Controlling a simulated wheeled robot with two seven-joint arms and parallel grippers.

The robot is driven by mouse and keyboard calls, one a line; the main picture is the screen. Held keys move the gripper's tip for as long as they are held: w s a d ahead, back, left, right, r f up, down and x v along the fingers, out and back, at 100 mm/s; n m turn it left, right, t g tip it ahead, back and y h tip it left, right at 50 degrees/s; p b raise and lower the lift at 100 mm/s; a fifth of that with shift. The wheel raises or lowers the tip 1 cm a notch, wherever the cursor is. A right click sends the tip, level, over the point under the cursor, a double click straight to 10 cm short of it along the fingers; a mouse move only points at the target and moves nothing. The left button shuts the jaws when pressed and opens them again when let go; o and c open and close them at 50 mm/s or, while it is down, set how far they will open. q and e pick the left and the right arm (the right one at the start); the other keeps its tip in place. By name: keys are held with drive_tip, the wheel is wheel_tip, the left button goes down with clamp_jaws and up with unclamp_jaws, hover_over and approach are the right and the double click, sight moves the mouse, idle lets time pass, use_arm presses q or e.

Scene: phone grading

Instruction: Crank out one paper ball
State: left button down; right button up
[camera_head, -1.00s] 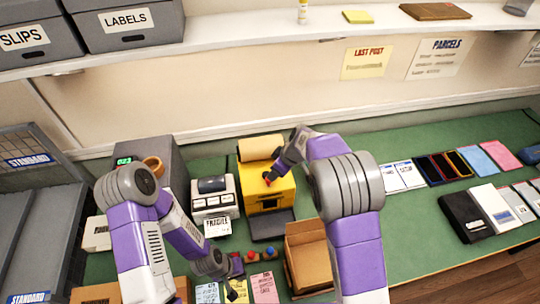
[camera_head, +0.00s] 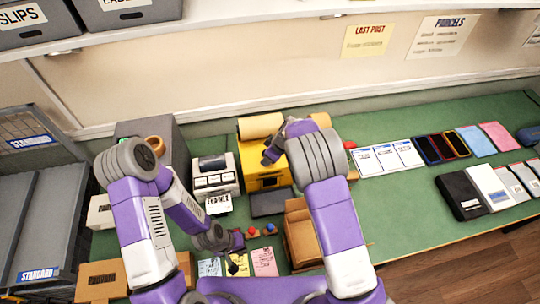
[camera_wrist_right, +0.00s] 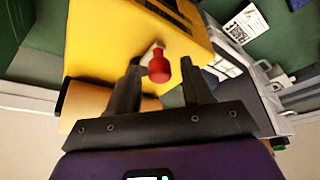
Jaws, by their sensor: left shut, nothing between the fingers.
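A yellow machine (camera_head: 250,170) with a tan paper roll (camera_head: 260,125) on top stands on the green bench. In the right wrist view its yellow body (camera_wrist_right: 110,40) fills the upper left, and a red crank knob (camera_wrist_right: 158,68) sticks out. My right gripper (camera_wrist_right: 160,72) is open, with a finger on each side of the knob and gaps showing. In the head view my right gripper (camera_head: 268,158) is at the machine's front, and the knob is hidden. My left gripper (camera_head: 233,266) is shut and empty, low over the coloured papers. No paper ball shows.
A dark flat tray (camera_head: 268,203) lies bare before the machine. An open cardboard box (camera_head: 302,238) stands nearer. A white label printer (camera_head: 213,176) is left of the machine. Phones and cards line the right. Small coloured knobs (camera_head: 262,231) stand near my left gripper.

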clamp_jaws()
